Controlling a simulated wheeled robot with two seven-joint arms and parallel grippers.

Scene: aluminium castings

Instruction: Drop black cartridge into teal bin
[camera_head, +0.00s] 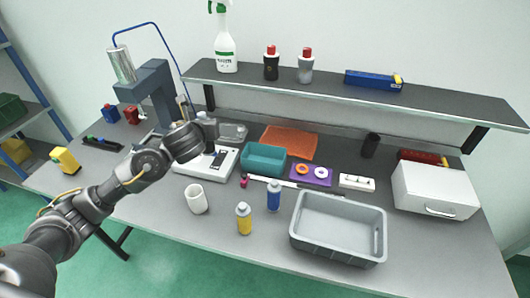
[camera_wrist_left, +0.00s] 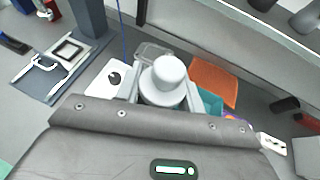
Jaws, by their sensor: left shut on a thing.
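My left gripper (camera_head: 206,122) is above the white scale at the back left of the bench, to the left of the teal bin (camera_head: 250,163). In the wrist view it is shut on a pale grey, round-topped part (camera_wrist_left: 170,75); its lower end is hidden. A black cylinder (camera_head: 371,145), which may be the black cartridge, stands upright at the back right, apart from the gripper; it also shows in the wrist view (camera_wrist_left: 285,104). The teal bin is partly hidden behind the gripper in the wrist view (camera_wrist_left: 211,101). My right gripper is out of view.
An orange mat (camera_head: 290,141) lies behind the teal bin. A purple holder (camera_head: 312,181) with rings, a blue bottle (camera_head: 273,196), a yellow bottle (camera_head: 244,218) and a grey tray (camera_head: 338,258) stand to the right and in front. The shelf (camera_head: 330,85) overhangs the back.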

